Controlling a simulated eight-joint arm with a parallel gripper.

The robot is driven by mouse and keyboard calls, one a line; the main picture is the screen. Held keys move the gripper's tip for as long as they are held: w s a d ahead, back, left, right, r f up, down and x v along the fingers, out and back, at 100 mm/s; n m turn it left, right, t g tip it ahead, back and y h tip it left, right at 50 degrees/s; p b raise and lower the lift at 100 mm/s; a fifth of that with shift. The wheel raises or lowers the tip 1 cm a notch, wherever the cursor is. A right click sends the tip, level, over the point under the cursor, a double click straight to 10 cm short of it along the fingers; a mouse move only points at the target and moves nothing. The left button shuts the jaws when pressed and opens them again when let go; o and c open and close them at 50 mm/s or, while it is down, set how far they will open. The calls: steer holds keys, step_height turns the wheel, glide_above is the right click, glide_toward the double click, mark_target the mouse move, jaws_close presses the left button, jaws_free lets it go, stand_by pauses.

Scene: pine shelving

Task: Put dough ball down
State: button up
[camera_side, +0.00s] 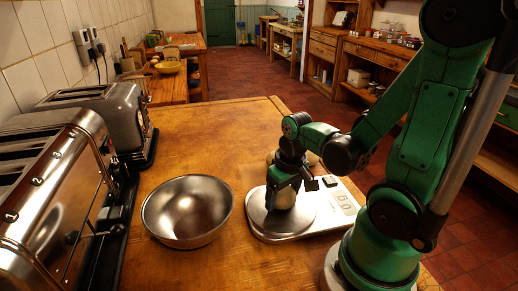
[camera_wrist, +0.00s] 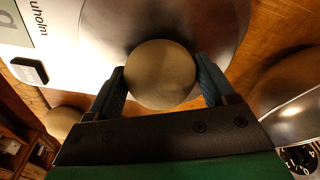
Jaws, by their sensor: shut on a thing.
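My gripper (camera_side: 285,184) points down over the round metal plate of the white kitchen scale (camera_side: 300,236). It is shut on a pale dough ball (camera_wrist: 162,74), which sits between both fingers in the wrist view. In the side view the dough ball (camera_side: 284,199) is low over the plate, partly hidden by the fingers. I cannot tell for sure whether it touches the plate. The scale also shows in the wrist view (camera_wrist: 60,60), with its dark button and printed lettering.
An empty steel bowl (camera_side: 187,212) stands left of the scale on the wooden worktop (camera_side: 200,130). A second pale ball (camera_wrist: 62,122) lies beyond the scale. Two toasters (camera_side: 105,115) line the left wall. The worktop behind the bowl is clear.

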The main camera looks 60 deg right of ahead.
mark_target(289, 193)
steer(key=shift+f, duration=0.25)
steer(key=o, duration=0.7)
steer(key=shift+s+r, duration=0.65)
steer(key=shift+r, duration=5.3)
steer(key=w+a+n+t, duration=0.1)
steer(key=w+a+t, duration=0.1)
steer(key=w+a+n+t, duration=0.1)
steer(key=w+a+t, duration=0.1)
steer(key=w+a, duration=0.1)
steer(key=w+a+n+t, duration=0.1)
steer(key=w+a+n, duration=0.1)
steer(key=a, duration=0.1)
steer(key=shift+w+a+f+t+y, duration=0.25)
steer(key=shift+w+f+t+y, duration=0.05)
steer(key=shift+w+f+t, duration=0.1)
